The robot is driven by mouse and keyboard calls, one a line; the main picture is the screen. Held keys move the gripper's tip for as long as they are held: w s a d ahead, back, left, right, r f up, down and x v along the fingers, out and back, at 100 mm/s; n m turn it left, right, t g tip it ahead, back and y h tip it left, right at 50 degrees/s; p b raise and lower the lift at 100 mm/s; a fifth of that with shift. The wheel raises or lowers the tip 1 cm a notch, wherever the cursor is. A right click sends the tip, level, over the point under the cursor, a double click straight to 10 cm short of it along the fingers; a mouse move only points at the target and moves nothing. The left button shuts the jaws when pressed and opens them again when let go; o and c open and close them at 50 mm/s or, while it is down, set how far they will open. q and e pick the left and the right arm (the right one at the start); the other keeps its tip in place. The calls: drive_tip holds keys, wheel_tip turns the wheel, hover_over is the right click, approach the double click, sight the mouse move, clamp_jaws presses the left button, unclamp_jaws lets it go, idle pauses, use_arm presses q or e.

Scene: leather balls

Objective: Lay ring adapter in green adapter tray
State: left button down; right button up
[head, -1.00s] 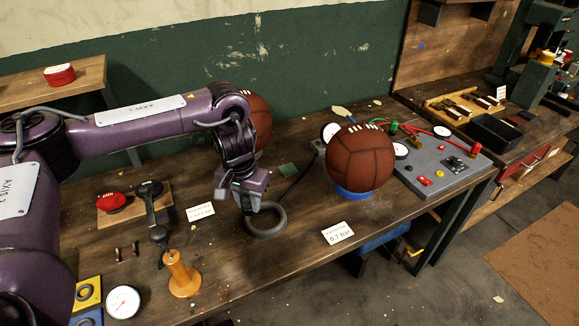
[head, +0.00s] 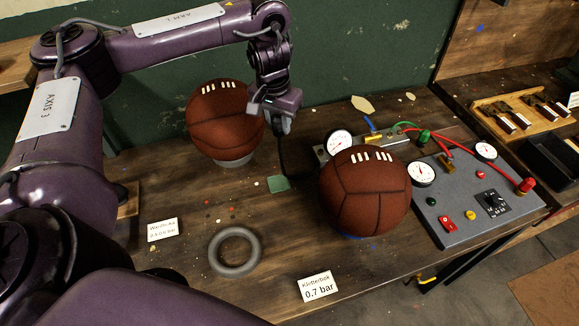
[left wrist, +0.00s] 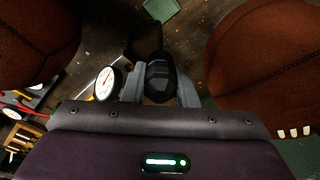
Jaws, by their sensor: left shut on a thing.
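My left gripper (head: 279,124) is raised between the two balls. It is shut on a black ribbed fitting (left wrist: 159,78), from which a dark hose seems to run. The fitting's tip is hard to make out. A small flat green tray (head: 279,184) lies on the bench just below and in front of the gripper. It looks empty, and its edge also shows at the top of the left wrist view (left wrist: 162,8). A grey ring (head: 235,251) lies flat on the bench at the front. I cannot tell whether it is the ring adapter. My right gripper is out of view.
One brown ball (head: 225,118) rests on a pale ring at the back left; another ball (head: 365,190) sits right of the tray. A grey gauge panel (head: 460,205) with hoses stands to the right. White cards (head: 318,287) lie near the front. Open bench surrounds the grey ring.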

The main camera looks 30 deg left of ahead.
use_arm(q)
drive_tip(key=f+b, duration=0.2)
drive_tip(key=f, duration=0.2)
drive_tip(key=s+f+b, duration=0.1)
drive_tip(key=f+b, duration=0.1)
drive_tip(key=f, duration=0.3)
drive_tip(key=f+b, duration=0.2)
drive_tip(key=f, duration=0.2)
drive_tip(key=shift+s+f, duration=0.15)
drive_tip(key=shift+f, duration=0.9)
drive_tip(key=shift+f+b, duration=0.4)
drive_tip(key=shift+f, duration=1.4)
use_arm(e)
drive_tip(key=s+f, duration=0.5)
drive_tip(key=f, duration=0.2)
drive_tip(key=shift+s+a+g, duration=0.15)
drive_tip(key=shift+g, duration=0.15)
